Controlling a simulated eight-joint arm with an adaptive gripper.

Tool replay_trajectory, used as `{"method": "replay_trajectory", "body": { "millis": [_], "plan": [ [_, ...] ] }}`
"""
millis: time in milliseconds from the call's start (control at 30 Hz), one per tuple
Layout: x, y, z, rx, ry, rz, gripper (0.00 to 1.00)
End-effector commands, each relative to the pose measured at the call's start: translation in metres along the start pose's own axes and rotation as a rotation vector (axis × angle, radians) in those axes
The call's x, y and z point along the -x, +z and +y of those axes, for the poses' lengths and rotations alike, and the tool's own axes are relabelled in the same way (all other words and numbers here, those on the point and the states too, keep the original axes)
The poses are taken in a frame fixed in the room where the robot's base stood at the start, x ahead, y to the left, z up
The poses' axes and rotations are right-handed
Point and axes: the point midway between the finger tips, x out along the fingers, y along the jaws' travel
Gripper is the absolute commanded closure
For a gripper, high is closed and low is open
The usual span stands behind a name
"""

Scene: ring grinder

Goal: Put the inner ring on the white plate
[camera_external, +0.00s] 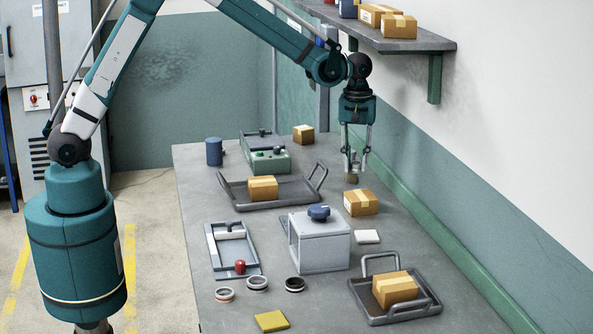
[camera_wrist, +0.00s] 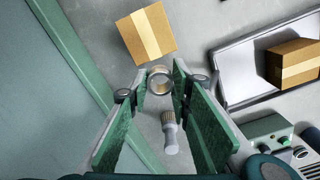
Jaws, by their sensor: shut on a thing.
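My gripper (camera_external: 356,166) hangs over the far right part of the table. Its fingers are shut on a metal ring, the inner ring (camera_wrist: 160,82), at the fingertips (camera_wrist: 159,76). The ring is hard to make out in the outside view. A small white square plate (camera_external: 367,237) lies on the table, nearer the outside camera than my gripper, to the right of the white box-shaped machine (camera_external: 322,250). The plate is not visible in the wrist view.
A carton (camera_external: 361,202) stands close in front of my gripper. A small grey-and-tan brush-like object (camera_wrist: 170,132) shows between the fingers. A tray (camera_external: 236,202) with a carton is left; another (camera_external: 432,302) is front right. Several rings, including a black one (camera_external: 294,284), lie in front.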

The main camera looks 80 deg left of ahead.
Motion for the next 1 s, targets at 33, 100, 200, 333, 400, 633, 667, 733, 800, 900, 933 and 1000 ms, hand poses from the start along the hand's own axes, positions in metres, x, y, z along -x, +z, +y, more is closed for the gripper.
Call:
{"method": "replay_trajectory", "body": {
  "millis": [33, 100, 200, 333, 400, 633, 667, 733, 800, 900, 933, 1000],
  "plan": [
    [0.002, 0.017, 0.007, 0.013, 0.0, 0.0, 0.92],
    [0.003, 0.036, 0.014, 0.04, 0.0, 0.0, 0.92],
    [0.004, 0.065, 0.024, 0.078, 0.0, 0.0, 0.92],
    [0.006, 0.103, 0.035, 0.127, 0.0, 0.0, 0.92],
    [0.006, 0.124, 0.04, 0.154, 0.001, 0.0, 0.92],
    [0.009, 0.186, 0.053, 0.236, 0.001, 0.0, 0.92],
    [0.009, 0.192, 0.054, 0.246, 0.001, 0.0, 0.92],
    [0.009, 0.206, 0.056, 0.263, 0.001, 0.0, 0.92],
    [0.009, 0.216, 0.057, 0.279, 0.001, 0.0, 0.92],
    [0.009, 0.226, 0.058, 0.293, 0.001, 0.0, 0.92],
    [0.009, 0.228, 0.059, 0.296, 0.001, 0.0, 0.92],
    [0.009, 0.231, 0.059, 0.3, 0.001, 0.0, 0.92]
  ]
}}
